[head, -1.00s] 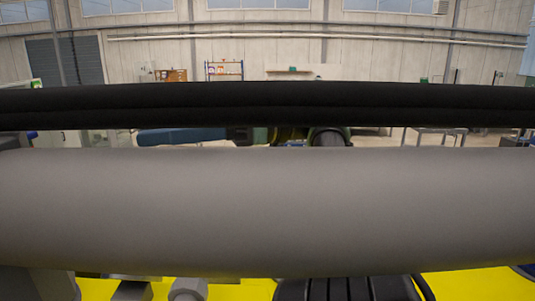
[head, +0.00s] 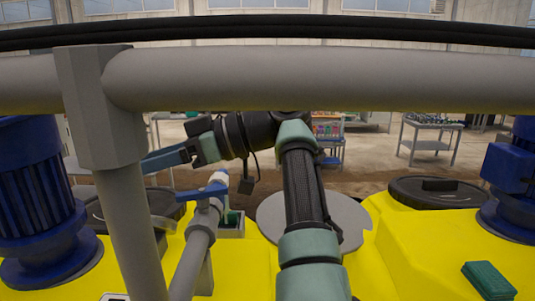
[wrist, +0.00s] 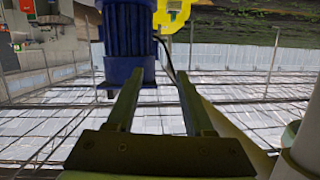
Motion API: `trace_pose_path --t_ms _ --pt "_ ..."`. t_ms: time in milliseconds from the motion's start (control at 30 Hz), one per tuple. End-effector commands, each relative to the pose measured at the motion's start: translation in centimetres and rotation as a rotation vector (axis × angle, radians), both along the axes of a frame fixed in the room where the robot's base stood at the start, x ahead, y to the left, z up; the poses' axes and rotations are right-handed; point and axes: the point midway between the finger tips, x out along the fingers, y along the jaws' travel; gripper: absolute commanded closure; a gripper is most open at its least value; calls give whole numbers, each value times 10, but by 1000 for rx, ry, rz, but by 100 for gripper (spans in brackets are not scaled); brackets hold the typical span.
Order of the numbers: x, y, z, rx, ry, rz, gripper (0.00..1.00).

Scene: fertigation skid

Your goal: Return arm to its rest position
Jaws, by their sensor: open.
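My arm reaches up through the middle of the head view, bends at an elbow and extends left. My gripper (head: 150,163) is at its end, pointing left just behind the grey vertical pipe, which hides part of it. In the wrist view my gripper (wrist: 158,74) has its two fingers spread apart with nothing between them. A blue ribbed motor (wrist: 128,38) stands beyond the fingers. In the head view a blue-handled valve (head: 207,190) on a grey pipe sits below my gripper, apart from it in the picture.
A thick grey pipe (head: 300,80) and a black hose (head: 330,27) cross in front. Blue motors stand left (head: 38,200) and right (head: 515,180) on yellow tanks (head: 425,235). A green block (head: 488,280) lies at right. A trolley (head: 430,140) stands behind on open floor.

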Motion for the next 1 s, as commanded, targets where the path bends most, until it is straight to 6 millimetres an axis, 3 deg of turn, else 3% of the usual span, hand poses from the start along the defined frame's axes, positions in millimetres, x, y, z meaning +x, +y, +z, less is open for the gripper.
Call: trace_pose_path --t_ms 33,100,233,400,567,667,767,1000 --pt "6 6 -20 -24 -15 -54 48" --pt "18 12 -37 -56 -39 -158 48" --pt "38 14 -57 -73 -101 -367 48" --pt "53 -2 -62 -18 -210 -653 48" --pt "46 -34 -47 109 -335 -916 48" --pt "28 -61 -31 220 -424 -1068 48" --pt "-4 -92 -13 351 -524 -1205 48" --pt "-112 -157 24 667 -769 -1429 48"
